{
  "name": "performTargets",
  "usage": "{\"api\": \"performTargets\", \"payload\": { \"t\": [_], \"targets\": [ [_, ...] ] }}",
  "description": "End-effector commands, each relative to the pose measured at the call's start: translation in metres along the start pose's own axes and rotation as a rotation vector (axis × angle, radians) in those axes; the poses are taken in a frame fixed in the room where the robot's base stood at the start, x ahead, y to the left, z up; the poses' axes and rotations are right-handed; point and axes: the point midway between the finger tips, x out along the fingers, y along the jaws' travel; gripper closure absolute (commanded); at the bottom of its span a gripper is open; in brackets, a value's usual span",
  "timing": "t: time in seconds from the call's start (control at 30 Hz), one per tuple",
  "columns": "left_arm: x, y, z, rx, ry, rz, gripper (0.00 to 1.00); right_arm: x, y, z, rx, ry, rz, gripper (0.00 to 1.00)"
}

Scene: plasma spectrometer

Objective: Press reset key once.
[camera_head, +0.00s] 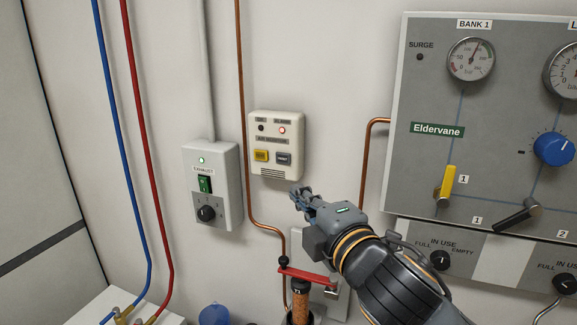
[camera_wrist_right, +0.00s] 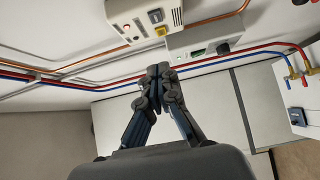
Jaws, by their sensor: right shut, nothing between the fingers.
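A cream wall box (camera_head: 276,122) carries a yellow key (camera_head: 261,155) and a dark grey key (camera_head: 284,158) side by side. The lettering is too small to read surely; the dark key seems to be the reset key. A red lamp (camera_head: 282,130) glows above them. My right gripper (camera_head: 297,190) is shut and empty, just below the box's lower right corner in the head view, and appears apart from it. In the right wrist view the shut fingertips (camera_wrist_right: 157,70) show below the box (camera_wrist_right: 140,20), with its dark key (camera_wrist_right: 155,16) and yellow key (camera_wrist_right: 160,31). My left gripper is out of view.
A grey exhaust switch box (camera_head: 225,210) with a green lamp is left of the cream box. A copper pipe (camera_head: 243,100) runs between them. A red lever (camera_head: 306,275) is below my right gripper. A grey gauge panel (camera_head: 430,90) stands at right.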

Motion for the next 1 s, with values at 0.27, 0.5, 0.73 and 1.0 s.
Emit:
{"api": "performTargets", "payload": {
  "t": [0.27,0.5,0.73,1.0],
  "targets": [
    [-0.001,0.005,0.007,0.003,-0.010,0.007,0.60,0.001,0.000,0.000,0.002,0.000,-0.001,1.00],
    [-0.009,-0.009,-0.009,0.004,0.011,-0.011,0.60,0.026,0.001,0.000,0.003,-0.001,-0.005,1.00],
    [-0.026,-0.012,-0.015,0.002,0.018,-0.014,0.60,0.076,0.003,0.000,0.003,-0.002,-0.004,1.00],
    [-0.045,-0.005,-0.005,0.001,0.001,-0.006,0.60,0.117,0.002,0.017,0.002,-0.004,-0.004,1.00]
  ]
}}
